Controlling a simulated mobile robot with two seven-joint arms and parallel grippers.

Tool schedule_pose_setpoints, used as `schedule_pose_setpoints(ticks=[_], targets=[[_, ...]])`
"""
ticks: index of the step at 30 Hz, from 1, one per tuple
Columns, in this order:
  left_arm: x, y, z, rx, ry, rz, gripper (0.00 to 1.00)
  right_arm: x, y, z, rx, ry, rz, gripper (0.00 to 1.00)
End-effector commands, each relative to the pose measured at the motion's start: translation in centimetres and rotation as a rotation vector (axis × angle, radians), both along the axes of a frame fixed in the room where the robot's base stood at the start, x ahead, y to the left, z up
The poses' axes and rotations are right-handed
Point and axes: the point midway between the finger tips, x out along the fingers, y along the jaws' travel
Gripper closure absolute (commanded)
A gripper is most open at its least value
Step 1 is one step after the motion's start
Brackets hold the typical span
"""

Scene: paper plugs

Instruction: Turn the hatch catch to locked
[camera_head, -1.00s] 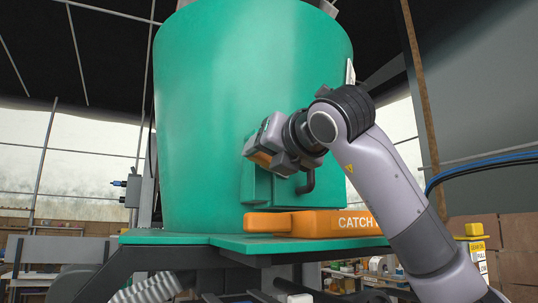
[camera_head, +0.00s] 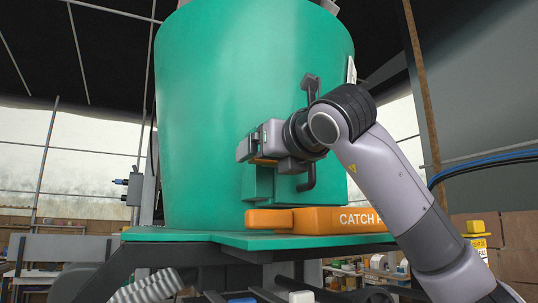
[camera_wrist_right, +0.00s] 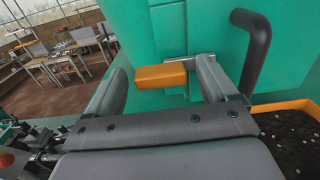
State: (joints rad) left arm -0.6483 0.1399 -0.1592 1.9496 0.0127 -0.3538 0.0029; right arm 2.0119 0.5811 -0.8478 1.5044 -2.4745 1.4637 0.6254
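The hatch catch shows as an orange block (camera_wrist_right: 161,75) on a grey metal bar in the right wrist view, in front of the green drum wall. In the head view, its orange edge (camera_head: 263,161) shows just under my right gripper (camera_head: 262,147). My right gripper also shows in the wrist view (camera_wrist_right: 163,78). Its two fingers stand apart on either side of the orange block, with small gaps visible at both sides. The gripper lies roughly level against the drum. Any lock mark is hidden. My left gripper is out of view.
A dark bent handle (camera_wrist_right: 253,50) sits close right of the gripper; it also shows in the head view (camera_head: 309,173). An orange tray marked CATCH P... (camera_head: 315,220) lies on the green ledge (camera_head: 165,237) below. Open room lies left of the drum.

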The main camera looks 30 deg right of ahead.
Motion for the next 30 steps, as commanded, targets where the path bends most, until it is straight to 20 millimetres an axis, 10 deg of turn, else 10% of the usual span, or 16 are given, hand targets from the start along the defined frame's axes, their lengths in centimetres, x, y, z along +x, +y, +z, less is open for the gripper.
schedule_pose_setpoints(ticks=[18, 30], targets=[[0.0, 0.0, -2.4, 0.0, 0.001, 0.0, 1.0, -6.5, 0.4, -0.1, 0.0, -0.003, 0.0, 0.14], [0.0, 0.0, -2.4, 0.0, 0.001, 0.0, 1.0, -7.2, 0.4, 0.0, 0.001, 0.0, 0.0, 0.14]])
